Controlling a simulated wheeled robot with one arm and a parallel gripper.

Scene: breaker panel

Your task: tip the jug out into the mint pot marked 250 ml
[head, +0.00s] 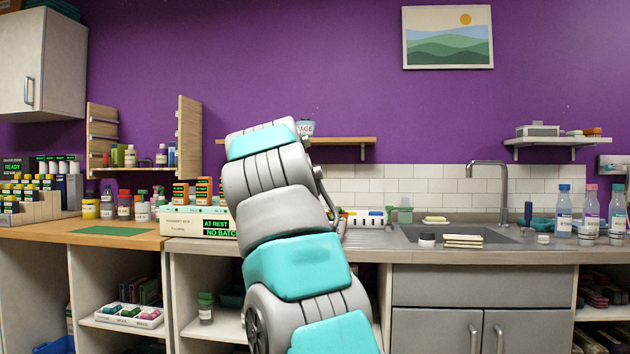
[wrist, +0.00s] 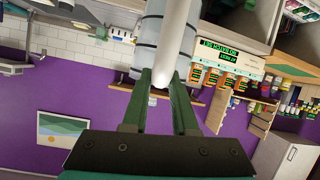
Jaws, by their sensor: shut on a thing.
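In the wrist view, which is upside down, my gripper (wrist: 161,88) has its two green fingers closed on a pale white bar, which looks like the handle of the jug. The jug (wrist: 150,45) is a greyish, see-through cylinder just beyond the fingertips, partly cut off by the frame's top. Its contents cannot be made out. In the head view my arm hides both the gripper and the jug. A small pale green vessel (head: 404,214) stands by the sink; no 250 ml mark is readable on it, so I cannot tell whether it is the mint pot.
A white device (head: 200,222) reading "AT REST / NO BATCH" stands on the counter left of my arm. The sink (head: 470,232) is at right, with a tap, a pale stack (head: 463,241) and several bottles (head: 591,211). A wall shelf (head: 345,140) runs behind my arm.

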